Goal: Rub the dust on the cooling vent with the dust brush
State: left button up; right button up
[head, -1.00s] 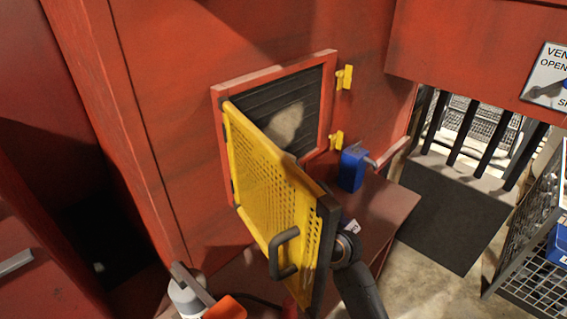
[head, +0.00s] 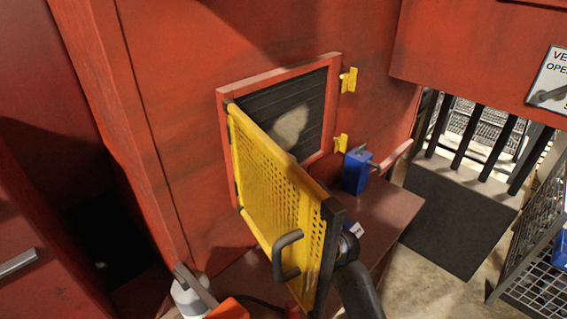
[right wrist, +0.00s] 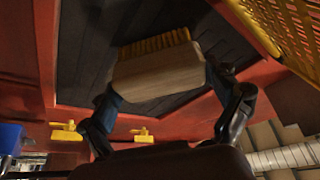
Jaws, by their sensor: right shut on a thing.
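The cooling vent (head: 262,106) is a dark slatted panel in a red frame, with a pale dust patch (head: 290,128) on its slats. Its yellow perforated door (head: 275,190) stands swung open and hides part of the vent in the head view. In the right wrist view, my right gripper (right wrist: 162,88) is shut on the dust brush (right wrist: 158,76), a pale wooden block with yellow bristles. The bristles face the dark slats (right wrist: 110,35); I cannot tell whether they touch. In the head view the brush is hidden behind the door. My left gripper is not in view.
A blue box (head: 355,172) stands on the ledge (head: 395,210) right of the vent. A wire rack (head: 530,240) stands at the right. A canister and an orange item (head: 228,310) show at the bottom left.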

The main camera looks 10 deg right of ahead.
jog(key=shift+w+a, duration=0.2)
jog(key=shift+w, duration=0.05)
